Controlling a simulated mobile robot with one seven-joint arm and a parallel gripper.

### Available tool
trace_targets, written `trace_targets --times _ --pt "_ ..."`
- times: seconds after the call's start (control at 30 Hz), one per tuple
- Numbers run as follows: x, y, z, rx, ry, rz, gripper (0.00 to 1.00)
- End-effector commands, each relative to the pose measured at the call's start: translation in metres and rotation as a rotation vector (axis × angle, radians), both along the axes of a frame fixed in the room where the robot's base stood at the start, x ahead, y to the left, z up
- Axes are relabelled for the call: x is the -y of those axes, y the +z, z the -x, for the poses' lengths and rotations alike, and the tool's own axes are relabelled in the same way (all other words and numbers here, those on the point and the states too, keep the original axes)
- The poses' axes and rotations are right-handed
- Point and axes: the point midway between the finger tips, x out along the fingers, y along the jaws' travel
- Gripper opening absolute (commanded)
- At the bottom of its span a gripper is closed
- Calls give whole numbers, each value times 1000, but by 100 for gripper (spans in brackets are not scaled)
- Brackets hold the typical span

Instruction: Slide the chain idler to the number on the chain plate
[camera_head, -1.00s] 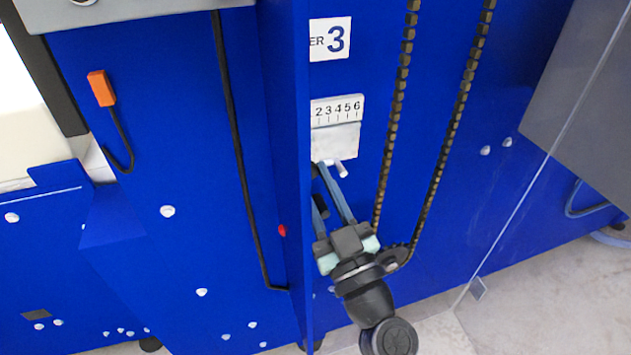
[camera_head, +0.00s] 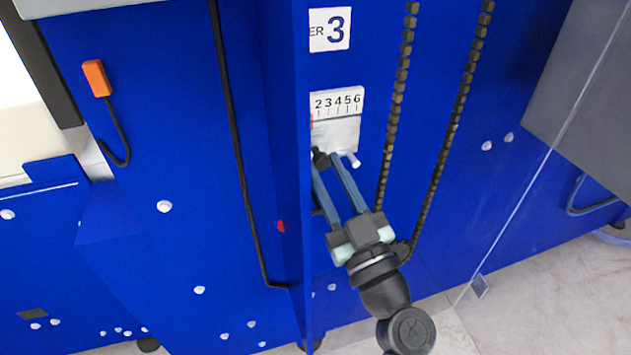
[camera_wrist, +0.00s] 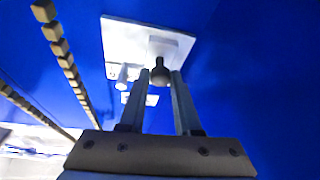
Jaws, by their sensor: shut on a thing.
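The chain plate (camera_head: 352,97) is a white scale with 2 to 6 readable; its left end is hidden behind the blue panel edge. Below it is a pale metal block (camera_head: 345,133), with a red mark (camera_head: 311,122) at its left, just left of the 2. The idler's black knob (camera_head: 320,157) sticks out under the block, beside a pale peg (camera_head: 351,158). My gripper (camera_head: 327,160) is shut on the knob. In the wrist view, the knob (camera_wrist: 160,72) sits between the fingertips (camera_wrist: 160,78).
A sign (camera_head: 331,30) with a large 3 is above the plate. Two chain runs (camera_head: 396,95) hang to the right of the plate. A vertical blue panel edge (camera_head: 301,180) stands close on the left of my gripper. A clear sheet's edge (camera_head: 540,170) slants at the right.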

Motion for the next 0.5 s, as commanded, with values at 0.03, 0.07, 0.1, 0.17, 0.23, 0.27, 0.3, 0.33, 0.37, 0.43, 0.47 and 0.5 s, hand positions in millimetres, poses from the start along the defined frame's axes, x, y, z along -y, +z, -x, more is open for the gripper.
trace_targets --times 0.03,0.07,0.1,0.17,0.23,0.27,0.3,0.33,0.37,0.43,0.47,0.5 --pt "10 -5 -3 3 -8 0 0" --pt "14 -4 -4 3 -8 -1 0" --pt "19 -4 -5 1 -9 -1 0" --pt "23 -3 -6 0 -8 -1 0" --pt "25 -2 -7 -2 -6 -3 0" --pt "25 -1 -7 -3 -6 -3 0" --pt "26 -1 -7 -4 -6 -3 0" --pt "26 -1 -7 -4 -6 -3 0" --pt "26 -1 -7 -4 -6 -3 0" --pt "26 -1 -7 -4 -7 -2 0" --pt "26 -1 -7 -4 -7 -2 0" --pt "26 -1 -7 -4 -7 -2 0"
